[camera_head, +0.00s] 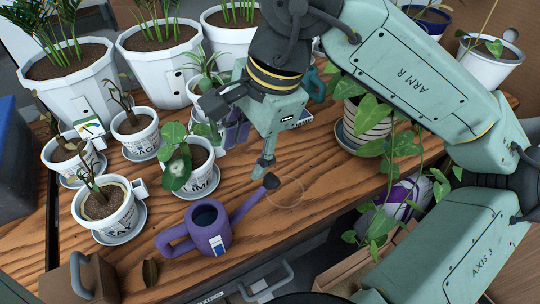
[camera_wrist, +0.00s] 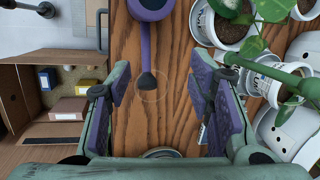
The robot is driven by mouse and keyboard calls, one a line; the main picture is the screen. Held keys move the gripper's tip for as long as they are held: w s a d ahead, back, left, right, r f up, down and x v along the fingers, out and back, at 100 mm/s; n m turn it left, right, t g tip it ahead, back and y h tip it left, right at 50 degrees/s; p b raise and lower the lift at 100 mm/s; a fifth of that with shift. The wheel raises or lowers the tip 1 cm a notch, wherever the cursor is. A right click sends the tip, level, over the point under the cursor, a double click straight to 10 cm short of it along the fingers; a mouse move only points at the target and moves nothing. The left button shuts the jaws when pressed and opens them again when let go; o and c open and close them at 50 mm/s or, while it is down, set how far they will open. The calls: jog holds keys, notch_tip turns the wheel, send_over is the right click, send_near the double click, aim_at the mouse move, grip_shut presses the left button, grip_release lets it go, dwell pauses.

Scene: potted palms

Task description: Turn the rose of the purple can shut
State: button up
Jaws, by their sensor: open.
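The purple can (camera_head: 208,230) stands upright on the wooden bench near its front edge, handle to the left. Its long spout (camera_head: 246,203) points up and right to a dark rose (camera_head: 271,182). In the wrist view the can (camera_wrist: 151,8) is cut by the top edge, and the rose (camera_wrist: 147,80) shows between my fingers, nearer the left one. My gripper (camera_wrist: 160,76) is open with its purple-padded fingers apart and nothing held. In the head view a fingertip of my gripper (camera_head: 255,160) is just above and left of the rose. Whether the rose is open or shut is too small to tell.
Small labelled pots, such as one with a broad-leaved plant (camera_head: 192,168), stand left of my gripper. A striped pot (camera_head: 366,127) with trailing leaves stands to the right. Large white pots (camera_head: 160,72) line the back. The bench's front edge (camera_head: 240,262) is close to the can.

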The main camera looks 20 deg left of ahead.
aim_at(274, 177)
jog(key=w+d+f+t+h, duration=0.1)
jog(key=w+d+h, duration=0.1)
jog(key=w+d, duration=0.2)
jog(key=shift+m, duration=0.4)
jog(key=f, duration=0.3)
jog(key=a+f+p, duration=0.1)
jog(key=f, duration=0.6)
jog(key=shift+w+a, duration=0.2)
jog(key=shift+a, duration=0.05)
jog(key=shift+c, duration=0.3)
grip_shut()
